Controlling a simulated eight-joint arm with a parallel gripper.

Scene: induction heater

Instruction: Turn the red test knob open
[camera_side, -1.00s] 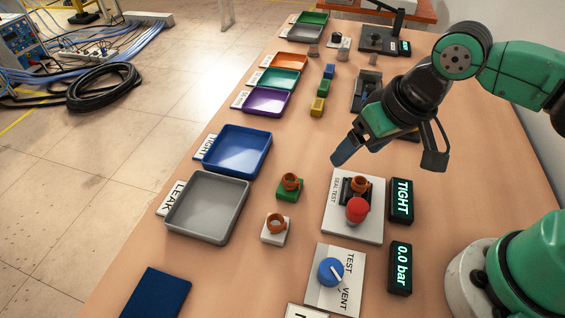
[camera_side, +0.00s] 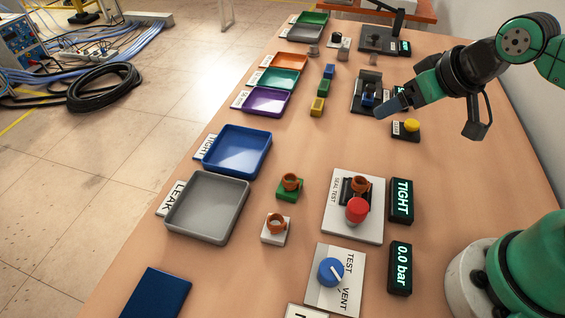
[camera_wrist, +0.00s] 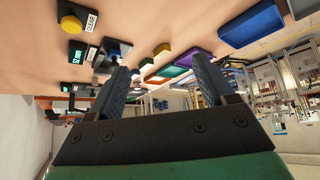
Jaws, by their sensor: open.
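A red knob (camera_side: 357,210) with a round top stands on the white SEAL TEST plate (camera_side: 369,234). An orange-brown ring-like part (camera_side: 360,184) sits in the black holder just behind it. The knob's turned position cannot be told. My gripper (camera_side: 392,107) is well away, farther back on the table, above the surface beside a black fixture. In the wrist view my gripper (camera_wrist: 162,82) has its two fingers apart with nothing held between them. The red knob is not visible in the wrist view.
Displays read TIGHT (camera_side: 401,201) and 0.0 bar (camera_side: 400,268). A blue TEST/VENT dial (camera_side: 331,271) is in front. A yellow button (camera_side: 411,125) and black fixture (camera_side: 363,91) are near my gripper. Blue (camera_side: 265,158) and grey (camera_side: 241,207) trays stand left.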

